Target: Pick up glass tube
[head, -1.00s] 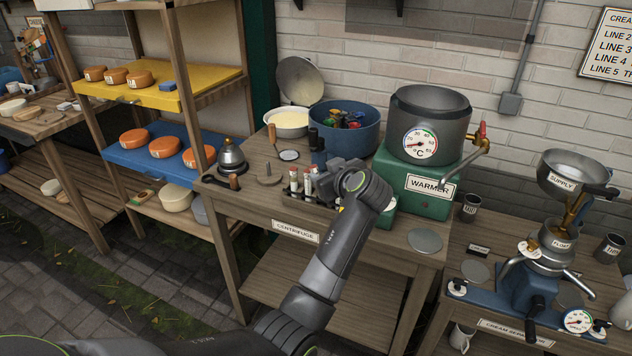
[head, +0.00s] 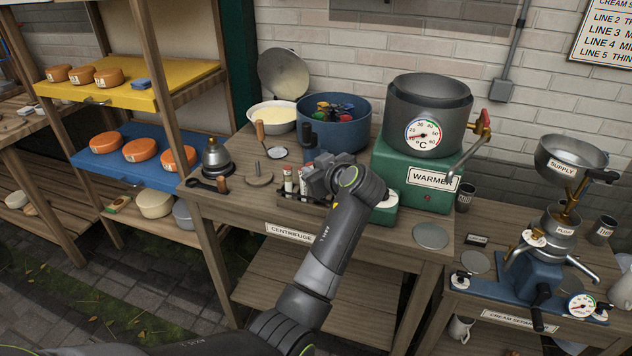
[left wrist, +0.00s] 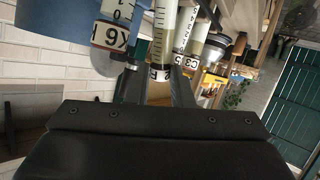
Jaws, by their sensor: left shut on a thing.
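Glass tubes with white labels stand in a dark rack (head: 291,197) at the front of the centrifuge bench. My left gripper (head: 309,183) is at the rack's right part in the head view, its fingertips mostly hidden by the hand. In the left wrist view my left gripper (left wrist: 158,90) is shut on a glass tube (left wrist: 164,38) with a graduated scale and a white label. A tube labelled K6 (left wrist: 112,30) is to its left and another labelled tube (left wrist: 190,45) to its right. I cannot tell whether the held tube is clear of the rack. My right gripper is not in view.
Behind the rack are a blue tub (head: 340,128) and the green warmer (head: 420,185) with a grey pot (head: 427,110). A metal bell-shaped thing (head: 216,160) and a wooden-handled tool (head: 262,135) are to the left. A round grey plate (head: 430,236) lies right of my arm.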

